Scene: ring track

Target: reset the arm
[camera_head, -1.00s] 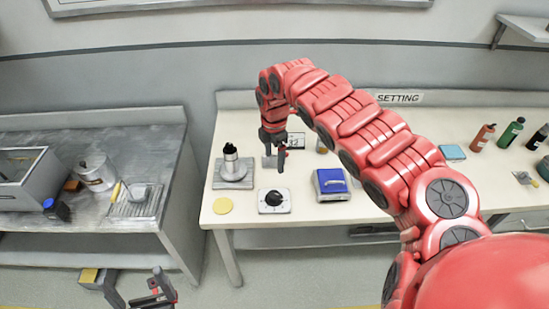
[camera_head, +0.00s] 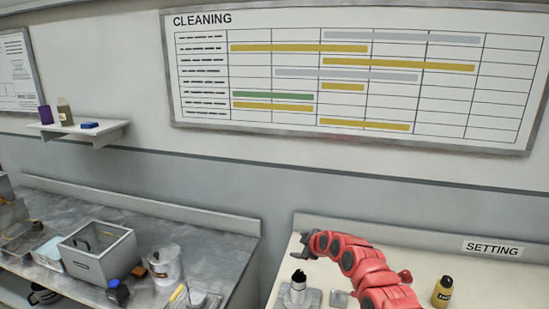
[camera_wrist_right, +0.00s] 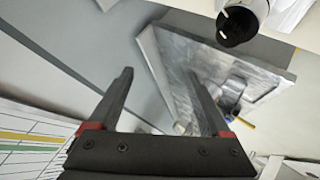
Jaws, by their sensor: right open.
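My right arm (camera_head: 372,272) is red and segmented and rises from the bottom of the head view, bending left over the cream bench. My right gripper (camera_head: 303,247) is at its left end, above and close to the black-topped metal cylinder (camera_head: 298,286) in the picture. In the right wrist view the right gripper (camera_wrist_right: 160,76) has its two dark fingers wide apart with nothing held between them. A black-ended pale cylinder (camera_wrist_right: 240,24) shows beyond the fingers at upper right there. My left gripper is not in view.
A cream bench (camera_head: 450,262) carries a yellow bottle (camera_head: 442,292) right of the arm. The grey bench (camera_head: 215,253) at left holds a metal bin (camera_head: 98,256) and a pot (camera_head: 164,268). A wall shelf (camera_head: 80,133) holds small items. The wall board (camera_head: 350,75) is above.

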